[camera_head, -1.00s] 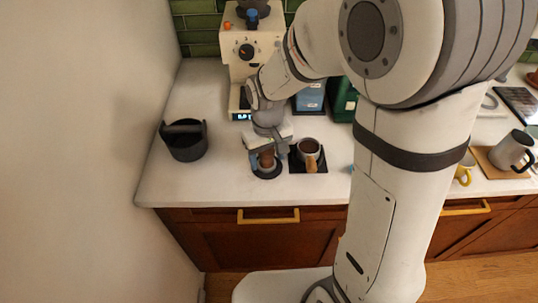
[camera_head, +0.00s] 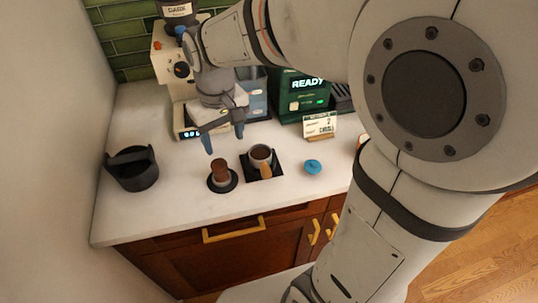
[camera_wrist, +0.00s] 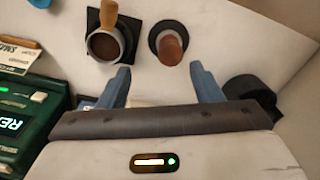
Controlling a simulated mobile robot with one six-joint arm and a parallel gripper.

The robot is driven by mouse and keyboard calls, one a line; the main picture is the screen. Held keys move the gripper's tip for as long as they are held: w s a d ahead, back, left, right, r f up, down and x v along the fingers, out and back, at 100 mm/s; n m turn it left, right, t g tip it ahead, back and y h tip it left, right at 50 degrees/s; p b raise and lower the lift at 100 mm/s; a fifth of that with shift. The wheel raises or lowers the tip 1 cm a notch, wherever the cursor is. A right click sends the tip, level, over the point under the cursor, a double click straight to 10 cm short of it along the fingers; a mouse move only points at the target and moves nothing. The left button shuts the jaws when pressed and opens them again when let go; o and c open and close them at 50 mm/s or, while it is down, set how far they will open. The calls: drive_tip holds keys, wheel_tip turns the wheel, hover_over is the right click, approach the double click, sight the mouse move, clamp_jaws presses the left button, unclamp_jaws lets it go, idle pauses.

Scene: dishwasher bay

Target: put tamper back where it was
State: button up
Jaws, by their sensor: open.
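The tamper (camera_head: 220,171), with a brown handle, stands upright on a round black mat (camera_head: 232,185) near the counter's front edge. In the wrist view the tamper (camera_wrist: 170,48) shows above the jaws, apart from them. My gripper (camera_head: 225,141) is open and empty, above and behind the tamper. Its two blue fingers (camera_wrist: 158,82) are spread wide in the wrist view. The portafilter (camera_head: 262,157) with a wooden handle rests on a square black mat (camera_head: 278,165) just right of the tamper; it also shows in the wrist view (camera_wrist: 104,42).
A black knock box (camera_head: 133,170) stands to the left near the wall. A cream espresso machine (camera_head: 162,70) and a green grinder marked READY (camera_head: 297,103) stand behind. A blue round item (camera_head: 313,167) and a small sign (camera_head: 320,124) are to the right.

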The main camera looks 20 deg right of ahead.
drive_tip(key=s+d+m+t, duration=0.2)
drive_tip(key=s+d+m, duration=0.1)
drive_tip(key=s+d, duration=0.7)
drive_tip(key=shift+s+d+f+m+t, duration=0.2)
drive_tip(key=shift+s+d+m+t, duration=0.1)
drive_tip(key=shift+s+m, duration=0.15)
idle(0.6)
